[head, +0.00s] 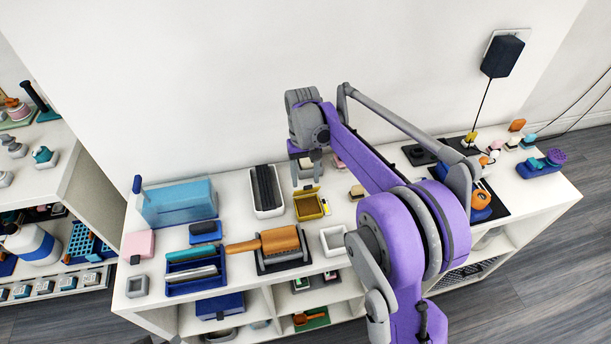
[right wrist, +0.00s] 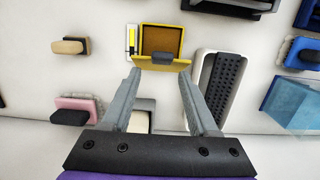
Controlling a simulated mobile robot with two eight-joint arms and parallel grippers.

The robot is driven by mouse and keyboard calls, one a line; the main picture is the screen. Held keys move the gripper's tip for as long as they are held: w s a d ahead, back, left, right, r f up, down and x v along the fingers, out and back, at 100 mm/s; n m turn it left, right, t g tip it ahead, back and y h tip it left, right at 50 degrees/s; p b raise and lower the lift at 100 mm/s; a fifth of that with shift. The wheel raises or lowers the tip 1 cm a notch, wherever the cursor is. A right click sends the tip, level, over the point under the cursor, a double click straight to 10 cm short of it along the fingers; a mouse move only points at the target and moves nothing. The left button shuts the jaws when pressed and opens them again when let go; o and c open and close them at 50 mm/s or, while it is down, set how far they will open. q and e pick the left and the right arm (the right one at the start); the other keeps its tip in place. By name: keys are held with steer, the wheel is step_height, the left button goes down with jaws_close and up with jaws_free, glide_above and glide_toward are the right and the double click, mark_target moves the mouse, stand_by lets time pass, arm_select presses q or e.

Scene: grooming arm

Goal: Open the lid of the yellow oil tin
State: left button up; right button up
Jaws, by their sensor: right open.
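The yellow oil tin (head: 310,208) stands near the middle of the white counter. In the right wrist view the tin (right wrist: 162,40) shows its brownish inside. Its yellow lid (right wrist: 150,63) stands raised along one edge, with a dark grey tab on it. My right gripper (head: 305,168) is above and behind the tin in the head view. In the right wrist view its grey fingers (right wrist: 160,80) are spread and empty, with the tips just short of the lid at either side. I cannot tell whether a tip touches it. My left gripper is not in view.
A white tray with a black ribbed pad (head: 266,190) stands left of the tin. A small wood-topped brush (head: 357,192) is to the right. A wall rises behind.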

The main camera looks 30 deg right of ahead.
step_height(320, 180, up, 11)
steer(key=w+p, duration=0.1)
steer(key=shift+w+d, duration=0.15)
steer(key=shift+w, duration=0.05)
steer(key=shift+f, duration=0.15)
steer(key=shift+c, duration=0.3)
